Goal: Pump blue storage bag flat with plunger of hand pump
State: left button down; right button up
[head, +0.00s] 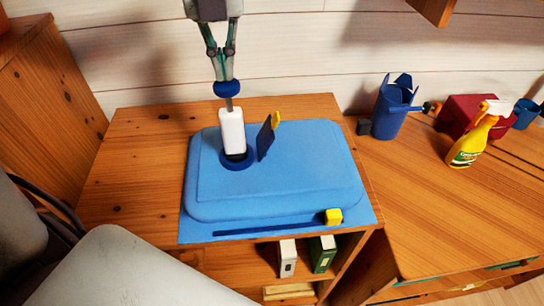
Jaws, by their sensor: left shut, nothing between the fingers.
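The blue storage bag (310,178) lies on a wooden cabinet top and is still thick, with rounded raised sides. The white hand pump (231,128) stands upright on the dark blue round valve (237,161) on the bag. Its plunger has a grey rod topped by a blue knob (228,88), with a short length of rod showing above the white body. My left gripper (223,78) points down with its fingers shut, tips right at the top of the knob; I cannot tell whether they touch. A dark blue valve cap (265,141) stands open beside the pump. My right gripper is out of view.
A yellow slider (333,216) sits at the right end of the bag's dark seal strip (265,230). Right of the bag stand a blue bin (395,110), a yellow spray bottle (468,142) and a red box (460,113). A plank wall is behind.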

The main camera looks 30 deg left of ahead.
pick_arm(q)
jog(key=shift+r, duration=0.3)
jog(key=shift+r+p, duration=2.15)
jog(key=shift+r, duration=0.8)
